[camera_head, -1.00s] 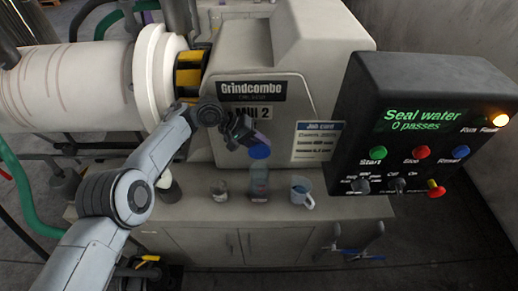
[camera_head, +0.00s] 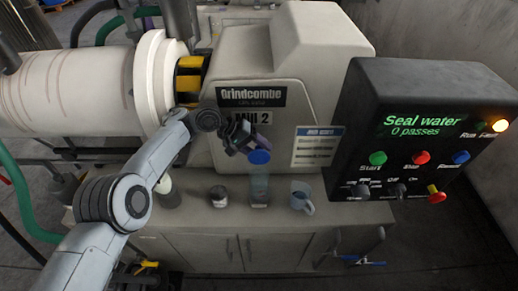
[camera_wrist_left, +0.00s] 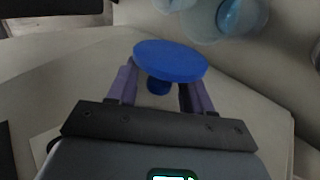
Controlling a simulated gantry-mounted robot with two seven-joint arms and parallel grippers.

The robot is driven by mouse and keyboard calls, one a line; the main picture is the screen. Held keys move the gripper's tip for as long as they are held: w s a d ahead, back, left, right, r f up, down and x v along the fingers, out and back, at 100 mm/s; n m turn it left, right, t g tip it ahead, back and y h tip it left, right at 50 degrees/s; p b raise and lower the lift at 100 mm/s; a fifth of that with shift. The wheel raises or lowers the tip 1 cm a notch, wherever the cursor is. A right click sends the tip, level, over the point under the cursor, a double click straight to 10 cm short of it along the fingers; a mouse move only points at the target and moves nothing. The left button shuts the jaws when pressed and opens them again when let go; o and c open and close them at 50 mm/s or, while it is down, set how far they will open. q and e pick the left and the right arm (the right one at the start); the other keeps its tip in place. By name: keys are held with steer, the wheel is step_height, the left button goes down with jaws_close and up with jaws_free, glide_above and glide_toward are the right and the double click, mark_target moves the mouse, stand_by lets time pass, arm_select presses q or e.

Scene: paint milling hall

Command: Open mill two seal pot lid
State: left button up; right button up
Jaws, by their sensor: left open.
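The seal pot (camera_head: 259,187) is a clear upright cylinder on the bench in front of the mill marked Mill 2. Its round blue lid (camera_head: 260,157) shows at its top, and I see no clear gap between them. My left gripper (camera_head: 246,144) is just above and left of the lid. In the left wrist view the lid (camera_wrist_left: 171,60) lies at the fingertips. A small blue knob (camera_wrist_left: 158,87) sits between the two open purple fingers (camera_wrist_left: 156,91), with space on both sides. My right gripper is not in view.
A jug (camera_head: 302,197) stands right of the pot and a small jar (camera_head: 218,194) stands left of it. The dark control panel (camera_head: 415,125) reads "Seal water, 0 passes" with an amber lamp lit. The mill housing (camera_head: 300,100) rises close behind.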

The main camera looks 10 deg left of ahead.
arm_select(q)
steer(key=w+p+v, duration=0.1)
steer(key=p+v, duration=0.1)
steer(key=v, duration=0.8)
steer(key=shift+s+a+r, duration=0.15)
steer(key=shift+s+r, duration=0.05)
steer(key=shift+s, duration=0.3)
